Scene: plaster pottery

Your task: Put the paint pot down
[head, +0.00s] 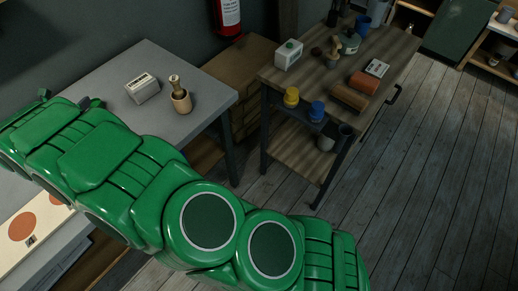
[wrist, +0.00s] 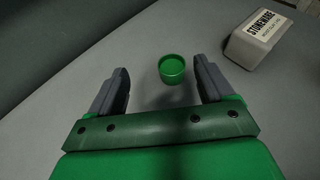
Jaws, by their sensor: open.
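A small green paint pot (wrist: 171,70) stands upright on the grey table (wrist: 130,40) in the wrist view. My gripper (wrist: 161,72) is open, with its dark fingers spread to either side of the pot's near side. Gaps show between the pot and both fingers, and nothing is held. In the head view my green arm reaches left over the grey table (head: 205,88), and I cannot make out the pot there.
A pale stoneware box (wrist: 262,38) lies right of the pot; it also shows in the head view (head: 142,89). A loaded wooden cart (head: 335,85) stands to the right, beyond a gap.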

